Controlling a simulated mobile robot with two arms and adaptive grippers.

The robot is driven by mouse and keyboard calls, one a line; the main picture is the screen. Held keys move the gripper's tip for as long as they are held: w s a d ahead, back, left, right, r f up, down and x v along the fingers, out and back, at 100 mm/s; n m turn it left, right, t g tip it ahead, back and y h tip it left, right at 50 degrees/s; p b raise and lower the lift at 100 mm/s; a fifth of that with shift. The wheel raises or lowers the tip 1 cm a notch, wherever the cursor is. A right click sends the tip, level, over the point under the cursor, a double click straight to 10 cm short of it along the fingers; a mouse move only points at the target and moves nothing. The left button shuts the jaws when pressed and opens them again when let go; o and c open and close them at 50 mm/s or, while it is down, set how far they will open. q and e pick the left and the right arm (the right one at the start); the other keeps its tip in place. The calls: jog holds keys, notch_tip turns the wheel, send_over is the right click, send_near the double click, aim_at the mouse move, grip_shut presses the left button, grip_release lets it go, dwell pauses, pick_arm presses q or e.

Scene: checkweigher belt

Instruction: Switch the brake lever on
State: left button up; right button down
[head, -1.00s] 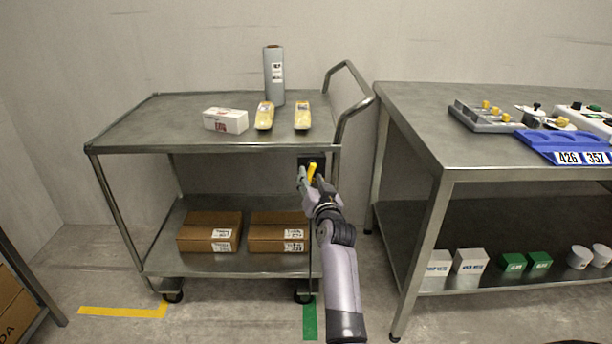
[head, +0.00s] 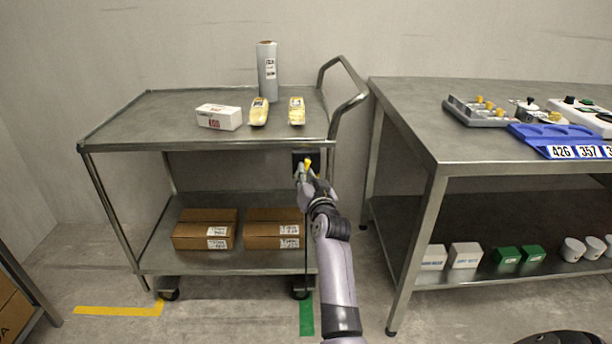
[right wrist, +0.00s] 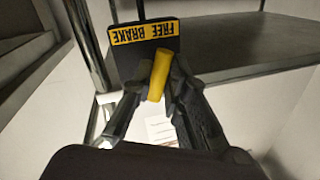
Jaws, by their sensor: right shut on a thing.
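The brake lever is a yellow handle (head: 307,162) on a dark plate at the front right leg of the metal cart (head: 200,145). In the right wrist view, the yellow lever (right wrist: 159,75) shows between the fingers, in front of the dark plate (right wrist: 146,38) with a yellow label reading FREE and BRAKE. My right gripper (head: 306,175) is shut on the lever, and its fingers also show in the right wrist view (right wrist: 158,88). The lever stands slightly tilted in the right wrist view. My left gripper is not in view.
On the cart top are a white box (head: 219,117), two yellow packs (head: 259,111) and a grey roll (head: 267,72). Brown boxes (head: 205,229) lie on its lower shelf. A steel table (head: 440,125) with trays stands close on the right. The floor before the cart is clear.

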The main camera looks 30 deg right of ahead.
pick_arm(q)
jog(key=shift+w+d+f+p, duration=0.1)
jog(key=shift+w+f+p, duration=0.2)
jog(key=shift+p, duration=0.8)
pick_arm(e)
jog(key=m, duration=0.3)
jog(key=shift+w+a+r+m+t, duration=0.1)
jog(key=shift+w+a+m+t, duration=0.1)
jog(key=shift+m+t, duration=0.1)
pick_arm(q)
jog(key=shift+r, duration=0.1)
pick_arm(e)
jog(key=c, duration=1.6)
grip_release()
jog(key=shift+o, duration=0.2)
jog(key=shift+s, duration=0.1)
